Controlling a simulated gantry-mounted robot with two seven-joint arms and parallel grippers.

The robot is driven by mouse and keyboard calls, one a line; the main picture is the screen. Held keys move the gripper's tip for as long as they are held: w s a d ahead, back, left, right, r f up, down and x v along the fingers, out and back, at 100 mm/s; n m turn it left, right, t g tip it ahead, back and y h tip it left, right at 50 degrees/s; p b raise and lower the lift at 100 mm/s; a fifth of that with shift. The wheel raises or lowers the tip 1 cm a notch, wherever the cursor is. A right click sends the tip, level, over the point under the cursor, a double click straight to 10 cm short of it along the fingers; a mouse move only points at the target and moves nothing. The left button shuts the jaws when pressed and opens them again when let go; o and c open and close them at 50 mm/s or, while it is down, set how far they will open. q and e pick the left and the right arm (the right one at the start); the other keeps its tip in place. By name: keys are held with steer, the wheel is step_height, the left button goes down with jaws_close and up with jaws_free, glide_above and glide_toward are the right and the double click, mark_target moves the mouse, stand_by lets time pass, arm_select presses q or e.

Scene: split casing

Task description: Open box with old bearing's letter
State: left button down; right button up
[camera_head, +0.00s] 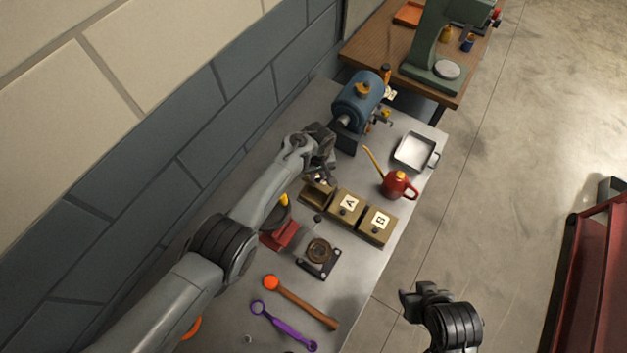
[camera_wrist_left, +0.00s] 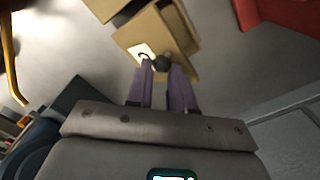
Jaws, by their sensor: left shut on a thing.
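My left gripper (camera_head: 321,172) is over the leftmost tan box (camera_head: 316,196) in the row. In the left wrist view, its fingers (camera_wrist_left: 165,78) are shut on a dark knob (camera_wrist_left: 163,63) on a tan lid (camera_wrist_left: 175,40) with a white label, whose letter I cannot read clearly. In the head view that box shows a dark top without a visible label, partly hidden by the gripper. Box A (camera_head: 344,212) and box B (camera_head: 376,229) have their lids on. A bearing (camera_head: 319,251) sits in a dark plate. My right gripper (camera_head: 410,303) is off the table; its jaws are unclear.
A blue motor-like machine (camera_head: 357,103) is behind. A mallet (camera_head: 305,302) and purple wrench (camera_head: 281,327) lie in front. A red stand (camera_head: 279,236) is left of the bearing plate.

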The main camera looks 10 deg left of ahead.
arm_select(q)
steer(key=shift+s+d+f, duration=0.1)
steer(key=shift+d+f, duration=0.2)
steer(key=shift+d, duration=0.05)
steer(key=c, duration=1.3)
jaws_free()
steer(key=shift+c, duration=0.2)
steer(key=o, duration=0.3)
steer(key=shift+d, duration=0.3)
steer(key=shift+o, duration=0.2)
steer(key=shift+a+r, duration=0.1)
steer(key=shift+r+p, duration=0.3)
steer(key=shift+r, duration=0.3)
step_height(320, 180, up, 10)
steer(key=p, duration=0.2)
steer(key=shift+f, duration=0.2)
